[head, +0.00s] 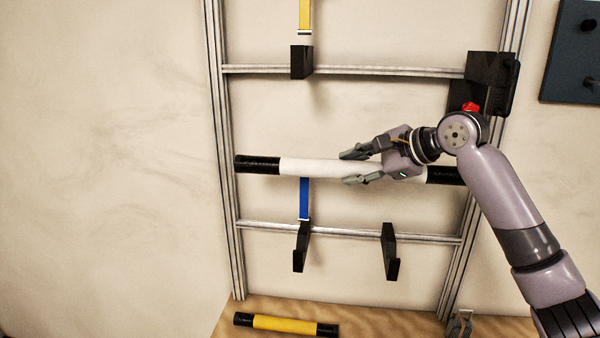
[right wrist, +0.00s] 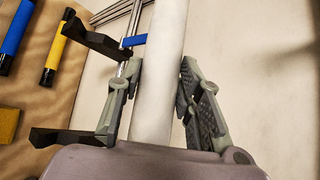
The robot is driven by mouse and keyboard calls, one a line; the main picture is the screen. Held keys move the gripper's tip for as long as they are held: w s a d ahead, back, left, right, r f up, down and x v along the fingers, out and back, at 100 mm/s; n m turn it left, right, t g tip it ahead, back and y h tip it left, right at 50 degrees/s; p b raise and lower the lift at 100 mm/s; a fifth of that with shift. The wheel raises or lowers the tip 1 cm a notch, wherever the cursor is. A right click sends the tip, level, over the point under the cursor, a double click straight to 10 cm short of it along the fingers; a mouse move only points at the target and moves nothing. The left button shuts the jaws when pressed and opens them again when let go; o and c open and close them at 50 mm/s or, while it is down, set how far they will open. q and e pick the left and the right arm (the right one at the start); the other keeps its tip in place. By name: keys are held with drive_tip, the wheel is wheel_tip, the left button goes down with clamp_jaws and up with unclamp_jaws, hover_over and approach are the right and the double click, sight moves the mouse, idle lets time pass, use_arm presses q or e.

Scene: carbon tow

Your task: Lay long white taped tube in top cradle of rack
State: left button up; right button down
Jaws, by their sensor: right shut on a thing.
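The long white tube (head: 325,168) with black taped ends is held level in front of the rack (head: 222,130), between its two crossbars. My right gripper (head: 352,167) is shut on it right of its middle; the right wrist view shows the white tube (right wrist: 160,60) between the fingers (right wrist: 158,90). On the upper bar, above the tube, is a black cradle hook (head: 301,62) beneath a yellow strip. A larger black piece (head: 485,75) sits at that bar's right end, partly behind my arm; I cannot tell whether it is a hook. My left gripper is out of view.
Two empty black hooks (head: 302,247) (head: 390,252) are on the lower bar, with a blue strip (head: 304,197) above the left one. A yellow tube (head: 285,325) lies below; the right wrist view also shows a blue tube (right wrist: 15,35). A dark panel (head: 575,55) hangs at right.

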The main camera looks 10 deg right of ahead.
drive_tip(key=s+f+n+g+y+b, duration=0.2)
drive_tip(key=s+f+n+b, duration=0.1)
drive_tip(key=s+f, duration=2.3)
wheel_tip(320, 180, down, 3)
drive_tip(key=shift+a+r+b, duration=0.2)
drive_tip(key=shift+a+b, duration=0.15)
drive_tip(key=shift+b, duration=0.3)
drive_tip(key=shift+s, duration=0.1)
drive_tip(key=shift+r, duration=0.1)
idle(0.5)
